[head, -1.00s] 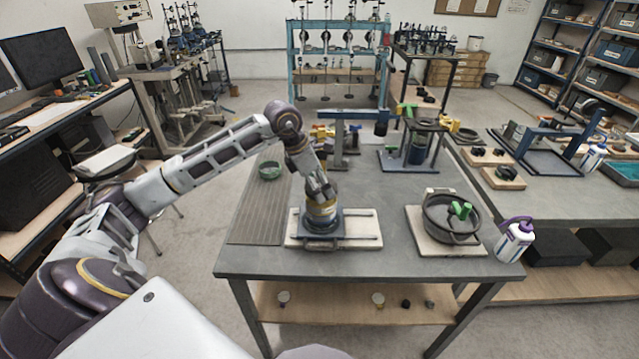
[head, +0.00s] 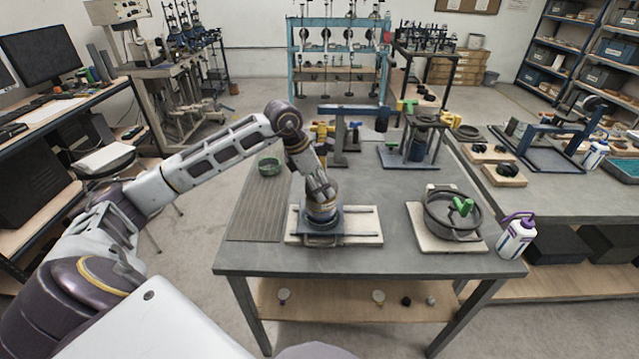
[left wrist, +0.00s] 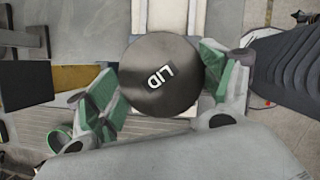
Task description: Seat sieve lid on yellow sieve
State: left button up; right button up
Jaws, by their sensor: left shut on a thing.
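The sieve lid (left wrist: 158,76) is a dark round disc marked LID, seen from above in the left wrist view. My left gripper (left wrist: 165,88) is shut on it, with green finger pads at its left and right edges. In the head view, my left gripper (head: 320,196) points down over a short round stack on the bench. The lid hides the sieve in the wrist view. I cannot tell whether lid and sieve touch. My right gripper is not in view.
The stack stands on a pale board (head: 365,222) with rails on the grey bench (head: 400,262). A green ring-shaped dish (head: 269,165) lies at the back left. A dark pan (head: 440,217) with green-handled parts and a white bottle (head: 515,236) stand at the right. Metal stands rise behind.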

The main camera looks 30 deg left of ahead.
pick_arm(q)
jog(key=shift+f, duration=0.3)
jog(key=o, duration=1.1)
jog(key=shift+c, duration=0.2)
jog(key=v, duration=1.2)
jog(key=shift+f, duration=0.1)
dwell(0.9)
